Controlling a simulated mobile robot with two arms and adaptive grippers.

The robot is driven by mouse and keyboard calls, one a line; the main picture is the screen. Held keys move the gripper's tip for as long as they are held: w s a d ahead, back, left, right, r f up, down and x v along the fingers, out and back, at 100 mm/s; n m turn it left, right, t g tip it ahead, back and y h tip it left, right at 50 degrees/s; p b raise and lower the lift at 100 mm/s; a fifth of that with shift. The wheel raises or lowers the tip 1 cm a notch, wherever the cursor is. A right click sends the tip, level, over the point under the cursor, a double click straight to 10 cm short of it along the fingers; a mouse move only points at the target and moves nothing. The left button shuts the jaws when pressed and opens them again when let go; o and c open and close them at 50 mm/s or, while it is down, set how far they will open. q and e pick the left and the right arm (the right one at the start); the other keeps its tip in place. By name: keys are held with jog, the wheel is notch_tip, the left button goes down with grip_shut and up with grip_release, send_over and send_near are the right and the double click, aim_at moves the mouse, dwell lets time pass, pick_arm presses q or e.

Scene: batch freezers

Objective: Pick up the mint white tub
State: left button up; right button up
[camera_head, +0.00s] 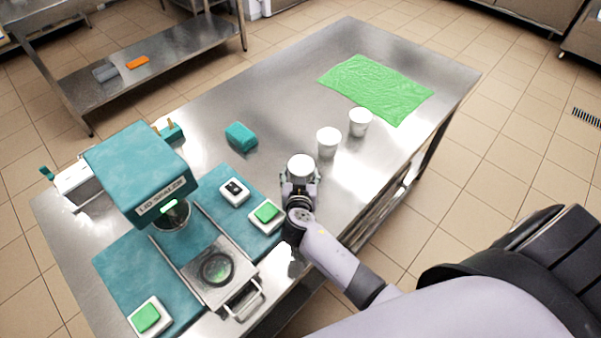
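Three white tubs are in view on the steel table. The nearest tub (300,166) is at my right gripper (300,180), with its fingers at its near side and flanks. The gripper hides the tub's lower part, so I cannot tell whether the fingers press on it or whether it is lifted. A second tub (328,143) stands beyond it to the right, and a third tub (360,122) farther back, both upright and apart from my gripper. No flavour marking is legible on any tub. My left gripper is not in view.
A teal lid sealer (138,170) stands at the left on the steel table (275,95). Near it are a metal tray with a handle (243,298) and green-button boxes (267,213). A teal block (241,137) and a green sheet (372,88) lie farther back.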

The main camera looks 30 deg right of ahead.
grip_shut()
dwell(0.5)
